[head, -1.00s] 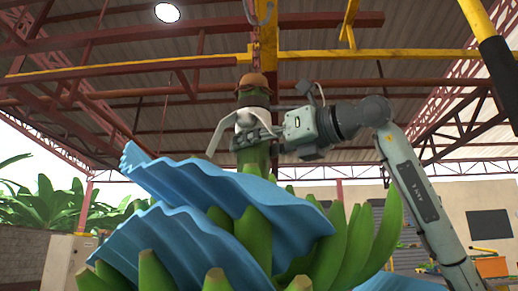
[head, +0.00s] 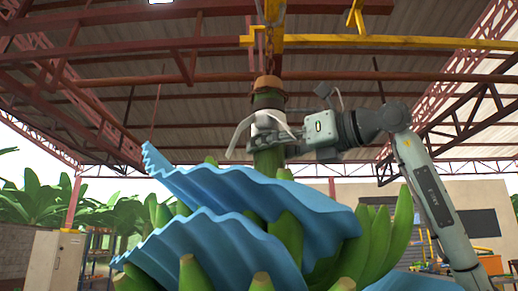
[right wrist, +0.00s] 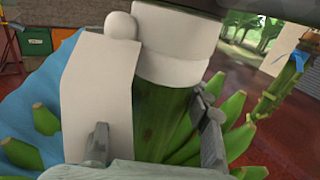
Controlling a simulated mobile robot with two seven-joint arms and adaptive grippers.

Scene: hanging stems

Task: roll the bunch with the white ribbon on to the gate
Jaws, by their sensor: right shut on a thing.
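The bunch with the white ribbon hangs by its green stem (head: 268,163), upright, with green bananas (head: 288,236) and wavy blue sheets (head: 215,238) between them. The white ribbon (head: 268,121) is tied round the stem below a brown-orange cap, and its loose end hangs to the left. My right gripper (head: 272,138) comes in from the right and is shut on the stem just under the ribbon. In the right wrist view its fingers (right wrist: 150,128) sit on both sides of the stem, partly behind the ribbon's tail. My left gripper is not in view. I cannot make out the gate.
A yellow overhead beam (head: 400,43) runs across above the bunch. A beige cabinet (head: 54,258) stands far left, beside shelving. Another hanging bunch with a blue ribbon (right wrist: 297,62) shows at the right in the wrist view. Orange crates (head: 490,264) stand at the far right.

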